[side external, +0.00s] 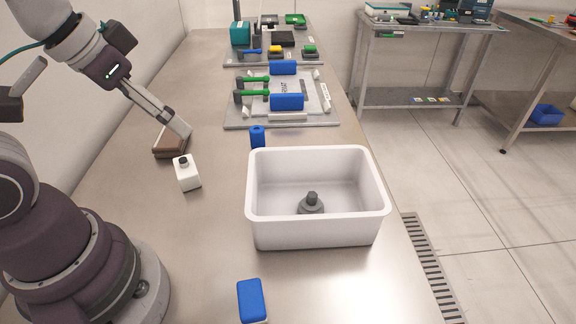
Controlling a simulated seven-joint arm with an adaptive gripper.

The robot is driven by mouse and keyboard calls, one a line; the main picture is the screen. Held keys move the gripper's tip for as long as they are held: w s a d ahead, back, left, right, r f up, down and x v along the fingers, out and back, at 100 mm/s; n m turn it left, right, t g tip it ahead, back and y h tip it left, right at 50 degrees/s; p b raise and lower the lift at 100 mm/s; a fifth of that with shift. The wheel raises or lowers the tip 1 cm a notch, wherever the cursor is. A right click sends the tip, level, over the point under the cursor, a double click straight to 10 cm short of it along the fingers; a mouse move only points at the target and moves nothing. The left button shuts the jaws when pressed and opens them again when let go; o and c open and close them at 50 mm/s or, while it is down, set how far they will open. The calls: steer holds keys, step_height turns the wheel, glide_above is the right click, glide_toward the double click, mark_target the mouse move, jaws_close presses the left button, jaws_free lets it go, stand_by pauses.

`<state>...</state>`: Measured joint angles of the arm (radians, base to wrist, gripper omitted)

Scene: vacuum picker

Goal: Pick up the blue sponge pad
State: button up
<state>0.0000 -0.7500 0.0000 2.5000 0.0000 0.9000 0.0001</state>
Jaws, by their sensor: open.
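A blue block with rounded corners (251,300), which looks like the blue sponge pad, lies on the bench at the bottom of the side external view, with a pale layer at its lower edge. My gripper (182,131) is at the upper left, far from that block. It is low beside a brown block (170,146) and overlaps it in the picture; I cannot tell if they touch. The gripper is open, and I see nothing held in it.
Fixture plates (235,117) fill the back.

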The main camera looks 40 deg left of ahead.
steer(key=n+g, duration=0.5)
steer(key=n, duration=0.5)
glide_above(250, 297)
steer(key=w, duration=0.1)
steer(key=f, duration=1)
steer(key=shift+w+a, duration=0.15)
steer(key=shift+w, duration=0.05)
steer(key=shift+n+g, duration=0.3)
steer(key=shift+n, duration=0.1)
steer(key=f, duration=0.3)
steer(key=s+f, duration=0.1)
steer(key=f, duration=0.7)
steer(key=shift+s+d, duration=0.2)
steer(key=c, duration=1)
steer(key=shift+r, duration=0.1)
steer(key=shift+c, duration=0.2)
